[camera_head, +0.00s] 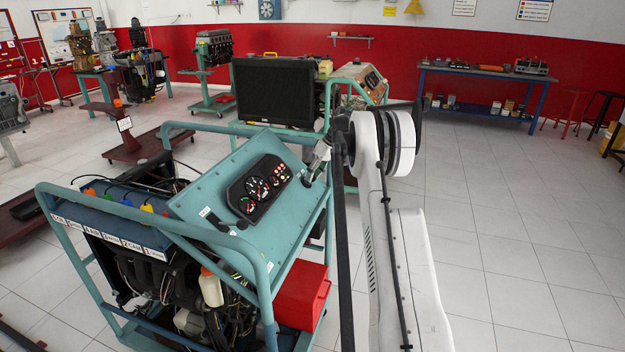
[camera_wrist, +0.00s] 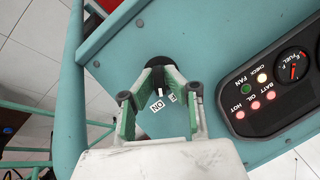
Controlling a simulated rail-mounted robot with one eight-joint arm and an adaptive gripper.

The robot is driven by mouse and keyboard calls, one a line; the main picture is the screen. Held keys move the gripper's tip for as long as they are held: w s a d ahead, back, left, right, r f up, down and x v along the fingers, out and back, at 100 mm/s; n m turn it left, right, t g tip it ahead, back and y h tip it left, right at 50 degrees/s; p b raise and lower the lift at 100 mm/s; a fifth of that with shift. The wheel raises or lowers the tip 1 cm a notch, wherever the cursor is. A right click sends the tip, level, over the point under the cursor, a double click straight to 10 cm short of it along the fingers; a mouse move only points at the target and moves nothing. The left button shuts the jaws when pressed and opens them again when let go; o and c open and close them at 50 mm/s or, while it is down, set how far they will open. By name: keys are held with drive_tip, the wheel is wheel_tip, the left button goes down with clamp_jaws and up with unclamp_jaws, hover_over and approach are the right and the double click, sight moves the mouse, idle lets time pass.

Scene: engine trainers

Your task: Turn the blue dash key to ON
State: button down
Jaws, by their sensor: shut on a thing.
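The teal dash panel (camera_head: 222,196) of the engine trainer carries a black gauge cluster (camera_head: 258,187), which also shows in the wrist view (camera_wrist: 286,100). Left of the cluster in the wrist view is the round black key switch (camera_wrist: 156,61). My gripper (camera_wrist: 157,78), with green pads, is closed in at the switch, shut on the dash key. The fingers hide most of the key, and its blue colour cannot be made out. In the head view my gripper (camera_head: 310,178) is at the panel's right side.
A teal tube frame (camera_head: 165,224) surrounds the engine and panel. A red box (camera_head: 301,294) sits low beside it. The tiled floor on the right is clear up to a blue workbench (camera_head: 487,76).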

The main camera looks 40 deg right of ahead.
drive_tip(key=shift+d+m+y+b, duration=0.1)
drive_tip(key=shift+m+y+b, duration=0.35)
drive_tip(key=shift+m, duration=0.95)
drive_tip(key=c, duration=1.8)
unclamp_jaws()
drive_tip(key=v, duration=1.2)
drive_tip(key=shift+d+f, duration=0.1)
